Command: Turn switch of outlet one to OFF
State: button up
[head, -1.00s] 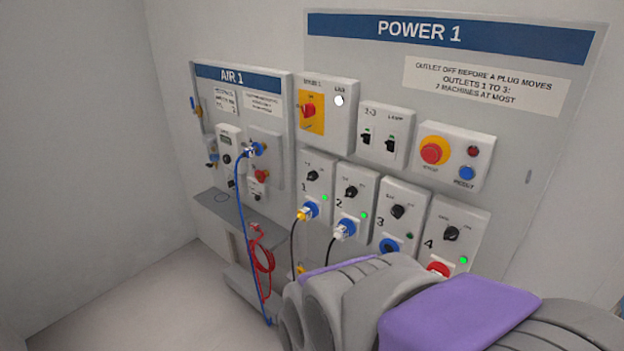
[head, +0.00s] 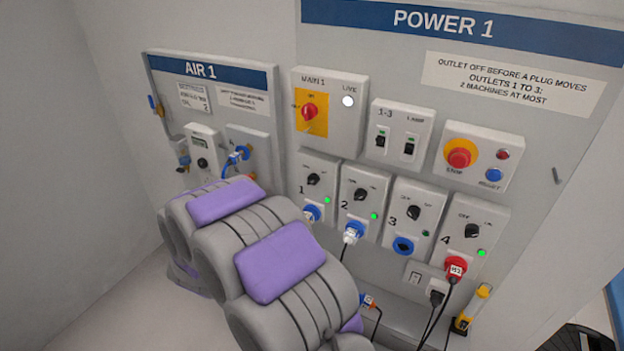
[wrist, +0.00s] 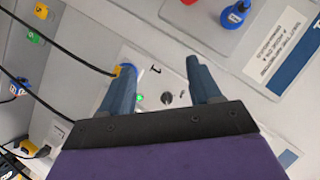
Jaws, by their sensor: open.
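Outlet one (head: 322,165) is a light grey box at the left of the lower outlet row on the POWER 1 board. Its black rotary switch (head: 314,179) has a green lamp (head: 327,200) lit beside it and a blue socket (head: 312,212) below. The switch's exact setting is too small to read. In the wrist view my gripper (wrist: 160,72) is open and empty, its two fingers apart. The switch shows between the fingers (wrist: 166,98), beyond them, with no contact visible. A yellow and blue plug is partly behind the left finger. In the head view my arm hides the gripper.
Outlets two (head: 366,185), three (head: 411,200) and four (head: 475,222) stand to the right. A yellow main switch (head: 311,112) and stop button (head: 459,155) sit above. Cables hang below the outlets.

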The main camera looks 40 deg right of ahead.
aim_at(311, 183)
jog(key=s+d+r+m+g+h+p, duration=0.1)
jog(key=s+d+r+m+g+h, duration=0.25)
jog(key=s+d+h, duration=0.3)
jog(key=shift+t, duration=0.45)
jog(key=x, duration=0.5)
jog(key=b+x, duration=0.1)
jog(key=x, duration=1)
jog(key=shift+w+f, duration=0.25)
jog(key=shift+f, duration=0.15)
jog(key=shift+w+d+r+b, duration=0.1)
jog(key=shift+w+d+b, duration=0.25)
jog(key=shift+d, duration=0.1)
jog(key=shift+c, duration=0.3)
jog(key=shift+d, duration=0.15)
jog(key=c, duration=1)
